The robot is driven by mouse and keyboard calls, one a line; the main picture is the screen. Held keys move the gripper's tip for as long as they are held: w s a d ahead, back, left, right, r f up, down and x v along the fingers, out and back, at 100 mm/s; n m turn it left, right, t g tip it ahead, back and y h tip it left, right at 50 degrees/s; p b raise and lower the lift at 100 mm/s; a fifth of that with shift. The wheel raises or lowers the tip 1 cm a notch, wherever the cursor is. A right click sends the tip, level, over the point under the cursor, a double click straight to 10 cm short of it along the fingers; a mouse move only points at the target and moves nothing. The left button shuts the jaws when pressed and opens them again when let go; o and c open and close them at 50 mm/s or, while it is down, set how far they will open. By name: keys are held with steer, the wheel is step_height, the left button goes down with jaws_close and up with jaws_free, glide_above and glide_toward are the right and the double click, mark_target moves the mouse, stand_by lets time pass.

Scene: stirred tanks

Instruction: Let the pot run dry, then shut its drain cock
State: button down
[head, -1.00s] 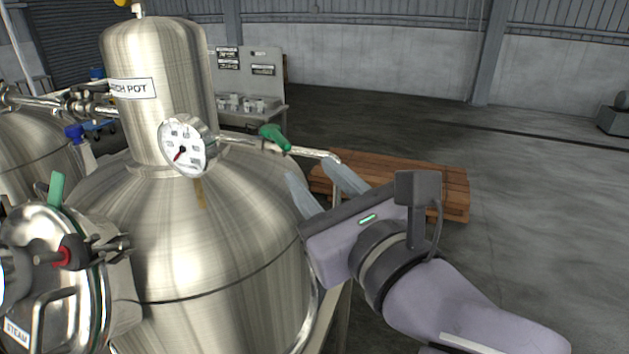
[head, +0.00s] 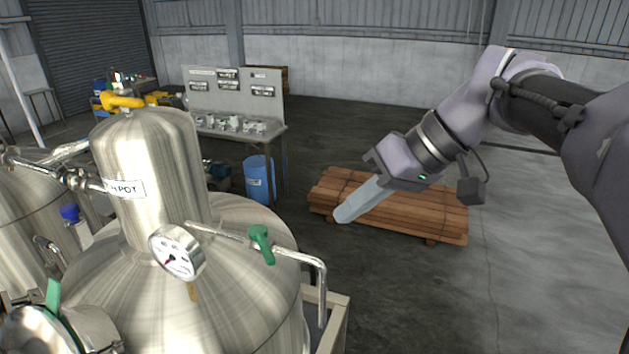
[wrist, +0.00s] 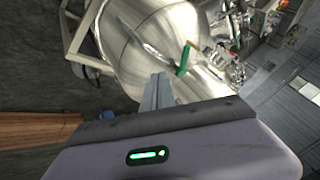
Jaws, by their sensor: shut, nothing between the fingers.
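The pot (head: 150,180) is the upright steel cylinder with a partly readable "POT" label, standing on the big tank's dome. A thin pipe runs right from it and bends down to an open spout (head: 322,300); I see no stream there. On this pipe sits a cock with a green handle (head: 261,245), turned across the pipe as far as I can tell. The green handle also shows in the wrist view (wrist: 183,60), beyond my fingertips. My gripper (head: 345,215) is shut and empty, to the right of the spout and apart from it.
A round dial gauge (head: 177,252) on the pot has its needle at lower left. A yellow handle (head: 122,101) tops the pot. A timber stack (head: 400,205), a blue drum (head: 259,180) and a bench (head: 270,130) stand behind. Floor at right is open.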

mark_target(269, 254)
steer(key=a+f+p, duration=0.1)
steer(key=a+f, duration=0.5)
steer(key=a, duration=0.3)
steer(key=shift+s+a+f+p, duration=0.2)
steer(key=shift+a+p, duration=0.15)
steer(key=shift+s+a+f+m+t+b, duration=0.15)
steer(key=shift+m+t+b, duration=0.15)
steer(key=shift+b, duration=0.3)
steer(key=shift+s+a+r+m+t+b, duration=0.1)
steer(key=shift+s+m+t+b, duration=0.1)
steer(key=shift+m+b, duration=0.3)
steer(key=b, duration=0.1)
steer(key=a+m+t+b, duration=0.1)
steer(key=shift+s+f+m+h+b, duration=0.15)
steer(key=shift+s+m+h+b, duration=0.15)
steer(key=shift+s+h+b, duration=0.1)
steer(key=shift+s+a+b, duration=0.4)
steer(key=shift+a+b, duration=0.05)
steer(key=shift+b, duration=0.15)
steer(key=shift+s+a+b, duration=0.3)
steer(key=shift+a+b, duration=0.55)
steer(key=shift+a, duration=0.1)
steer(key=shift+r, duration=0.2)
